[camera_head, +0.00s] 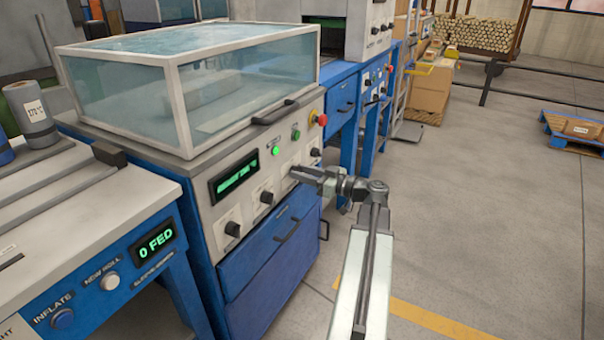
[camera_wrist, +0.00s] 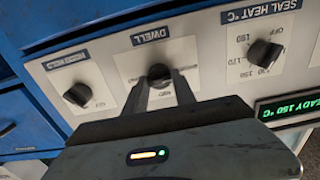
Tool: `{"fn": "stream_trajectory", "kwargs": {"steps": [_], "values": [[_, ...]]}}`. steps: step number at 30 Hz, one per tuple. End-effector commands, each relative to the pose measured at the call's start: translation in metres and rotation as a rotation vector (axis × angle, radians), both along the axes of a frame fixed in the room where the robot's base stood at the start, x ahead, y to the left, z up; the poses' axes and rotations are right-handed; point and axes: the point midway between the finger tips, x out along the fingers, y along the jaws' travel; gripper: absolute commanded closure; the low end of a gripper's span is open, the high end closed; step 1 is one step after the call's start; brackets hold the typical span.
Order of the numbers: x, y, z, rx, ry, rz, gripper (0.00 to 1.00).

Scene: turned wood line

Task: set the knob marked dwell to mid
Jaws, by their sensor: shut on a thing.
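The dwell knob (camera_wrist: 158,72) is a dark round knob on a white plate under a blue label reading DWELL (camera_wrist: 150,34) in the wrist view. My gripper (camera_wrist: 159,82) has one finger on each side of the knob and is shut on it. In the head view my gripper (camera_head: 294,173) reaches the white front panel (camera_head: 215,208) of the machine and hides the dwell knob. The scale marks around the knob are mostly covered by the fingers, and I cannot tell which mark its pointer faces.
The seal heat knob (camera_wrist: 264,53) is right of the dwell knob in the wrist view, and the hood hold knob (camera_wrist: 77,95) is left. A green display (camera_head: 235,177), a red stop button (camera_head: 321,119) and drawer handles (camera_head: 288,231) are nearby.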

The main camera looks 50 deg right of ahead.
Motion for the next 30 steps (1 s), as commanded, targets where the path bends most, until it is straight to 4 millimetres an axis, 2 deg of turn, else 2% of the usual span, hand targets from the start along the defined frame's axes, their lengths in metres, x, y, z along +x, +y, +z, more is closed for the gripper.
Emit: {"fn": "stream_trajectory", "kwargs": {"steps": [11,30], "values": [[-0.0004,-0.0009,-0.0005,0.163,0.041,0.002,1.0],[-0.0003,-0.0033,-0.0016,0.743,0.185,0.0,1.0]]}}
